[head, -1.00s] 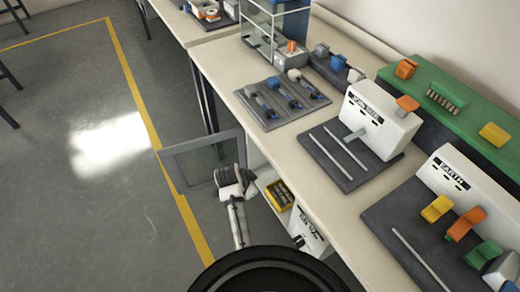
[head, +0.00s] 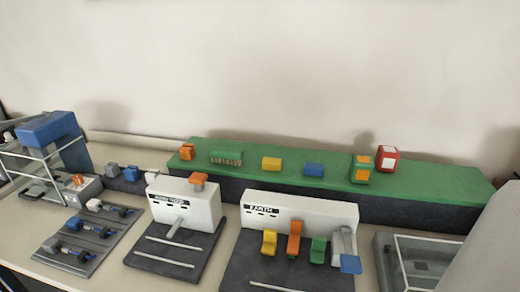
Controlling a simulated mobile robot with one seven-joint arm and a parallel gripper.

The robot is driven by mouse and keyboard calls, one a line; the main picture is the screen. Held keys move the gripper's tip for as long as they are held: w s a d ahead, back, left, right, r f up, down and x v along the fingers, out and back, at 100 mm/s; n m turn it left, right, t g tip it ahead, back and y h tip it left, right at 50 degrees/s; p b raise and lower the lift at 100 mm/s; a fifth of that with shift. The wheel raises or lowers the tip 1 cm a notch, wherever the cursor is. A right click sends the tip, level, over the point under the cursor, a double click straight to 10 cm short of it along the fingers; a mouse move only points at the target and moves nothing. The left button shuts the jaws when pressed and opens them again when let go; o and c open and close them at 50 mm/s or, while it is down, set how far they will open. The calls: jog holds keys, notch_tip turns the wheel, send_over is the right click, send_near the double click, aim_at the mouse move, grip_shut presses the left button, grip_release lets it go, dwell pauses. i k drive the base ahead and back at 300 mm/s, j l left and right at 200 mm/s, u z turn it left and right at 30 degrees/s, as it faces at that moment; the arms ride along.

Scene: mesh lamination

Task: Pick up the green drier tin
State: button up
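A small green tin with orange patches (head: 361,174) stands upright on the green-topped shelf at the back of the bench, right of centre in the head view. It looks like the green drier tin, though its label is too small to read. A red tin with a white label (head: 387,158) stands close to its right and slightly behind it. My gripper is not in view.
The green shelf (head: 440,191) also bears a blue block (head: 314,170), a yellow block (head: 271,164), a brush (head: 226,158) and an orange block (head: 187,152). Two white units (head: 186,206) (head: 300,210) stand before it, with a clear-sided box (head: 420,262) at right.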

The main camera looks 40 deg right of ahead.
aim_at(361, 171)
jog(key=j+z, duration=0.1)
jog(key=z, duration=0.3)
jog(key=k+z, duration=0.1)
jog(key=z, duration=0.3)
jog(key=k+z, duration=0.1)
jog(key=z, duration=0.3)
